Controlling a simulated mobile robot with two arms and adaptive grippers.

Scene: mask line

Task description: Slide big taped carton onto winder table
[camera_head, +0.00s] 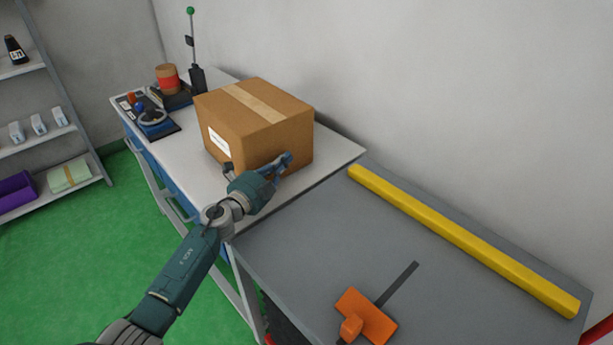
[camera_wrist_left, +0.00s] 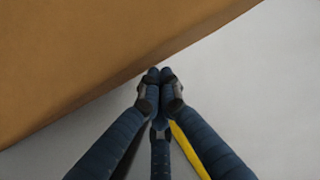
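The big taped carton (camera_head: 258,125) is a brown box with a tan tape strip on top and a white label on its left side. It stands upright on the white table (camera_head: 335,150), near that table's end by the grey table. In the left wrist view its brown side (camera_wrist_left: 90,60) fills the upper left. My left gripper (camera_head: 284,161) is beside the carton's right-hand face. Its fingertips (camera_wrist_left: 160,75) are together with nothing visible between them, close to the carton's edge; contact is unclear. My right gripper is not in view.
A grey table (camera_head: 310,235) adjoins the white one, with a long yellow bar (camera_head: 465,240) and an orange piece (camera_head: 366,317) on it. Blue devices (camera_head: 152,118), an orange-red roll (camera_head: 168,79) and a green-topped pole (camera_head: 194,50) stand behind the carton. Shelves (camera_head: 45,135) are at left.

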